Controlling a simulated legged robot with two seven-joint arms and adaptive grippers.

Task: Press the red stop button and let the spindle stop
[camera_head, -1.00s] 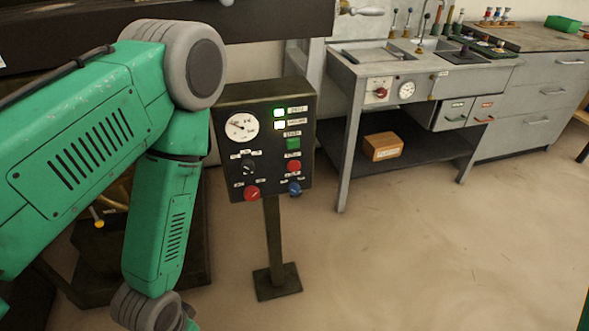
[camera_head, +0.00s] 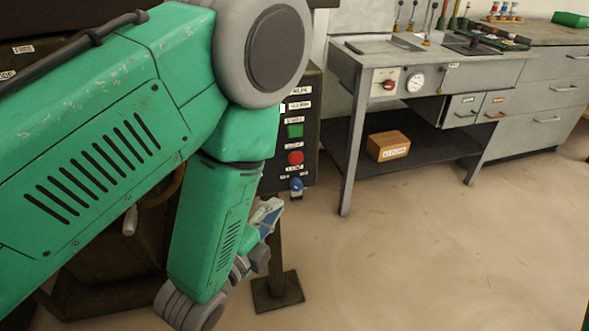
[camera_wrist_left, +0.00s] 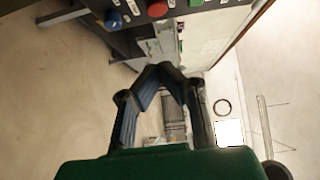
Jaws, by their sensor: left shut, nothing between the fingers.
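The red button (camera_head: 295,157) shows on the dark control panel (camera_head: 312,118), below a green button (camera_head: 295,131) and above a blue knob (camera_head: 296,184). In the left wrist view the red button (camera_wrist_left: 157,8) is at the top edge, beside the blue knob (camera_wrist_left: 113,20). My left gripper (camera_head: 268,212) is low in front of the panel, below and left of the red button and apart from it. Its fingers (camera_wrist_left: 160,68) are shut and empty in the wrist view. My arm hides the panel's left part. My right gripper is not in view. I cannot make out the spindle.
The panel stands on a post with a square foot (camera_head: 277,292). A grey bench (camera_head: 345,150) with a wooden box (camera_head: 388,146) on its lower shelf stands to the right. Grey drawers (camera_head: 545,97) stand beyond. The floor in front is clear.

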